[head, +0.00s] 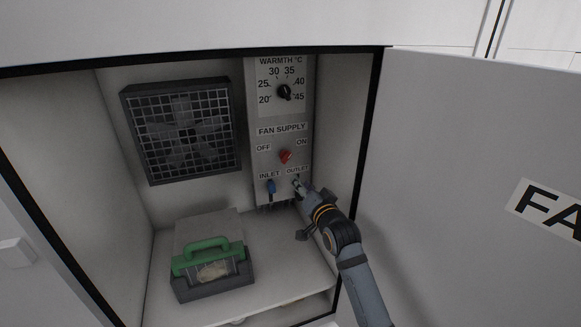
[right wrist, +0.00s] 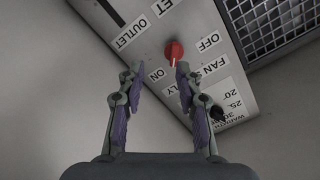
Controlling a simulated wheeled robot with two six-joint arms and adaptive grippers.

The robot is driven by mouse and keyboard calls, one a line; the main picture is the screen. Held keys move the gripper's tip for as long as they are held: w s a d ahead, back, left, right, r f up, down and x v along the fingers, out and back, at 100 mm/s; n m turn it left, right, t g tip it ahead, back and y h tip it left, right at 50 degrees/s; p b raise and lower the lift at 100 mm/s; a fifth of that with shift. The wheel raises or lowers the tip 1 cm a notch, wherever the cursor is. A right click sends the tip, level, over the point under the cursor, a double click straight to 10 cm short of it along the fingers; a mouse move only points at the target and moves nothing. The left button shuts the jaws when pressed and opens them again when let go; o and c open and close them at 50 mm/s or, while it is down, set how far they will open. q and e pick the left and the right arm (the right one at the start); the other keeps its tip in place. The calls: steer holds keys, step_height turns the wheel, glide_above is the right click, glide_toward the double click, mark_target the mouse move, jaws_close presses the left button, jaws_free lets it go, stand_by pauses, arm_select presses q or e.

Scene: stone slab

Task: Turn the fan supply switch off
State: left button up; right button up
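The fan supply switch is a red knob (head: 285,157) on the light panel (head: 262,190) inside the open cabinet, below the FAN SUPPLY label and between OFF and ON. Its pointer appears turned to the ON side. The red knob (right wrist: 174,50) also shows in the right wrist view, beyond my fingertips. My right gripper (head: 298,186) is just below and right of the knob, near the OUTLET label. In the right wrist view my right gripper (right wrist: 157,72) is open with nothing between its fingers, apart from the knob. My left gripper is not in view.
A black warmth dial (head: 284,92) is above. A fan grille (head: 185,130) is on the back wall. A box with a green handle (head: 213,262) stands on the cabinet floor. The open door (head: 470,200) fills the right.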

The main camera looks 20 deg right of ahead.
mark_target(288, 158)
steer(key=shift+t, duration=0.3)
steer(key=w+r+p, duration=0.1)
steer(key=w, duration=0.2)
steer(key=w+r, duration=0.1)
steer(key=w, duration=0.2)
steer(key=w+r+p, duration=0.1)
steer(key=w, duration=0.2)
steer(key=shift+a+p, duration=0.3)
steer(key=shift+a, duration=0.1)
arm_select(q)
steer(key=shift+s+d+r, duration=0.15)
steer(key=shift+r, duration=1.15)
arm_select(e)
steer(key=shift+w, duration=0.75)
jaws_close()
